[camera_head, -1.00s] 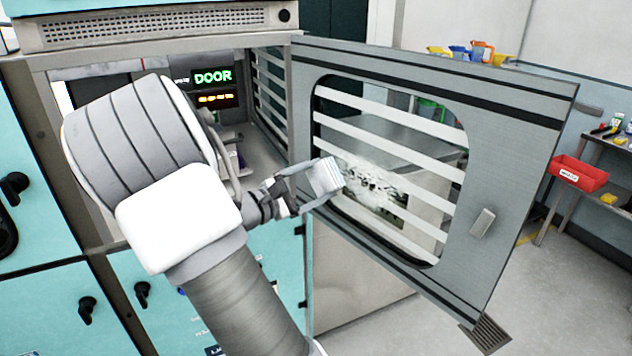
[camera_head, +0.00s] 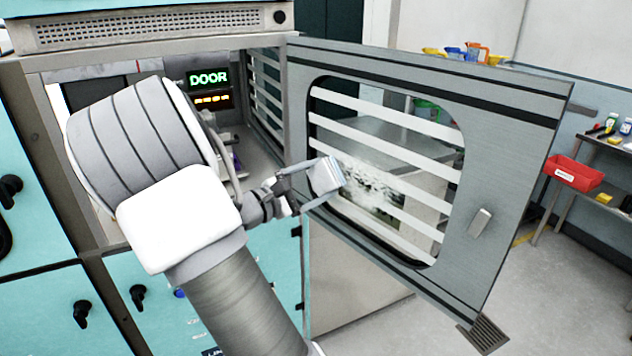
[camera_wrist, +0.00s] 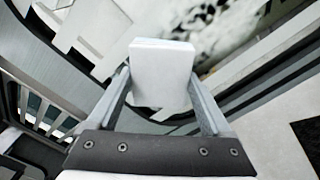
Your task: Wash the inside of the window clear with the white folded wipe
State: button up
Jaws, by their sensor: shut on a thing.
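The open door's window (camera_head: 400,150) has white horizontal bars across it. A whitish cloudy smear (camera_head: 375,187) with dark speckles lies on its lower left part, and it also shows at the top of the wrist view (camera_wrist: 205,22). My gripper (camera_head: 305,180) is shut on the folded wipe (camera_head: 326,174), which looks pale grey-white. In the wrist view the wipe (camera_wrist: 163,68) stands out beyond the two fingers as a white pad. The wipe is at the left edge of the smear; I cannot tell whether it touches the glass.
The door frame (camera_head: 510,130) stands swung open to the right, with a small handle (camera_head: 480,222). The cabinet opening behind my arm has a lit DOOR display (camera_head: 208,77). A red bin (camera_head: 573,173) sits on a bench at the right.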

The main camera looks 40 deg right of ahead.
aim_at(331, 186)
jog(key=shift+d, duration=0.25)
jog(key=shift+s, duration=1.75)
jog(key=shift+s+d+b, duration=0.15)
jog(key=shift+s, duration=1.85)
jog(key=shift+s+d+b, duration=0.2)
jog(key=shift+s, duration=1.75)
jog(key=shift+s+d+b, duration=0.15)
jog(key=shift+s, duration=1.85)
jog(key=shift+s+f+b, duration=0.1)
jog(key=shift+f+b, duration=0.1)
jog(key=shift+b, duration=0.35)
jog(key=shift+s+b, duration=0.2)
jog(key=shift+b, duration=0.6)
jog(key=shift+s+b, duration=0.1)
jog(key=shift+b, duration=0.25)
